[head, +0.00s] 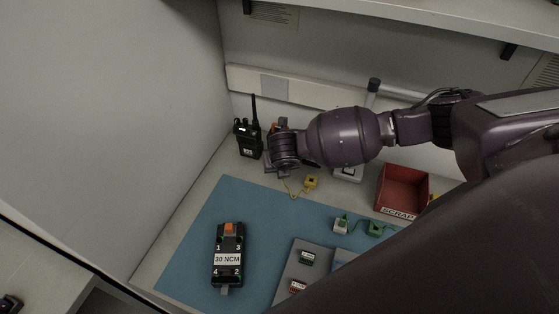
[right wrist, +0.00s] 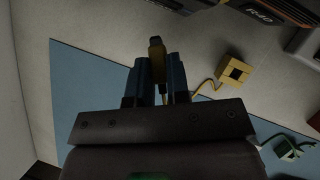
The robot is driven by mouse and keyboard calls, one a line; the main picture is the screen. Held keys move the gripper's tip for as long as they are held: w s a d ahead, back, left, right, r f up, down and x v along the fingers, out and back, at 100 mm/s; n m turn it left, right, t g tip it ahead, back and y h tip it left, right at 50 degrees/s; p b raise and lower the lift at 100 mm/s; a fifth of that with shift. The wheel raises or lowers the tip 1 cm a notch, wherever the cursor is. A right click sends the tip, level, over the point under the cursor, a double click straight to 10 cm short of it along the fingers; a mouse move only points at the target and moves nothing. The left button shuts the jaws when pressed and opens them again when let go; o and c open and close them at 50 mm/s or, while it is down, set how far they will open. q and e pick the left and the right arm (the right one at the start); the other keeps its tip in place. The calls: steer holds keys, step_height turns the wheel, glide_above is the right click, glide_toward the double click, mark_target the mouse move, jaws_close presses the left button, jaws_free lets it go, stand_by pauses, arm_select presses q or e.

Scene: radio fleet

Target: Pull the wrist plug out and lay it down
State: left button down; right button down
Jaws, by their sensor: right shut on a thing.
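A yellow plug with a dark tip (right wrist: 157,58) is held between the two fingers of my right gripper (right wrist: 161,66). A thin yellow cord runs from near the fingers to a yellow block (right wrist: 234,71) with a dark square on it. The block lies beside the gripper, apart from the fingers, and also shows in the head view (head: 311,182). In the head view my right gripper (head: 287,177) points down at the mat's back edge, and my wrist hides most of the plug. I cannot tell whether the plug touches anything. My left gripper is not in view.
A black radio (head: 248,140) stands left of my right wrist. A red SCRAP bin (head: 404,188) is at the right. A black unit marked 30 NCM (head: 228,258) and a grey tray (head: 289,272) sit on the blue mat (head: 195,235). Green connectors (head: 374,228) lie near the mat's right.

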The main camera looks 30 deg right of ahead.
mark_target(280, 182)
steer(key=shift+f+b, duration=0.85)
steer(key=shift+f, duration=1.65)
steer(key=c, duration=1)
jaws_free()
steer(key=shift+r, duration=0.15)
steer(key=shift+p+v, duration=0.45)
steer(key=shift+v, duration=4.85)
steer(key=shift+a, duration=0.1)
